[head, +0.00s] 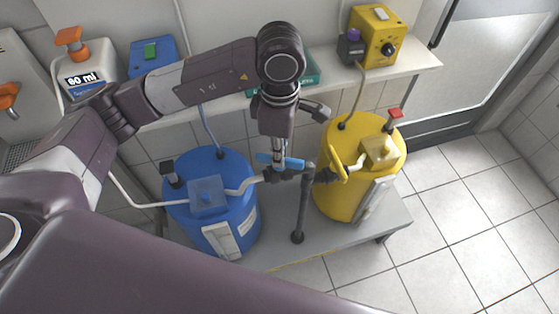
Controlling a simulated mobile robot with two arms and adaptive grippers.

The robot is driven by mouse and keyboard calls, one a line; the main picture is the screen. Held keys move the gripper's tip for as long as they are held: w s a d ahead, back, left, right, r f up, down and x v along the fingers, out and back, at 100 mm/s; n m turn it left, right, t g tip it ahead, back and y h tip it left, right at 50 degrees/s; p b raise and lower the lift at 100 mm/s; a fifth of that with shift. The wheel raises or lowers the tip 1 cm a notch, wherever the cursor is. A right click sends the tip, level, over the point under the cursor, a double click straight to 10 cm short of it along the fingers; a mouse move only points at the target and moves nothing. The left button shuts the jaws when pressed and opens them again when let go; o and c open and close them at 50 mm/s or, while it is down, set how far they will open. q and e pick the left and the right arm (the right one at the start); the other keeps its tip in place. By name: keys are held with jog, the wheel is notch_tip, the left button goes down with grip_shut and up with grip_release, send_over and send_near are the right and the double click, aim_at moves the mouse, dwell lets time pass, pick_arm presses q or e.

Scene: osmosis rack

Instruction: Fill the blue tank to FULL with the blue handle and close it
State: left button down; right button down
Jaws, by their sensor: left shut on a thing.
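The blue tank (243,219) is a round drum at the left of the low rack, with a pale level strip (222,238) on its front. I cannot read the level. The blue handle (291,162) is a lever on the pipe valve between the blue tank and the yellow tank. My left gripper (279,160) comes down from above and is shut on the blue handle. Its fingers hide part of the handle and valve. The handle looks roughly in line with the pipe. My right gripper is not in view.
The yellow tank (338,203) and its yellow handle (337,163) are close to the right. A dark upright pipe (302,207) stands between the tanks. A yellow box (376,36) and a "60 ml" container (88,62) are on the shelf. Tiled floor at the right is clear.

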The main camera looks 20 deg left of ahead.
pick_arm(q)
jog(key=n+b, duration=0.3)
jog(key=n, duration=0.1)
jog(key=shift+f, duration=0.1)
jog(key=shift+n+b, duration=0.75)
jog(key=shift+n, duration=0.05)
jog(key=shift+w, duration=0.1)
jog(key=c, duration=2)
grip_release()
notch_tip(320, 180, up, 12)
jog(key=shift+r, duration=0.15)
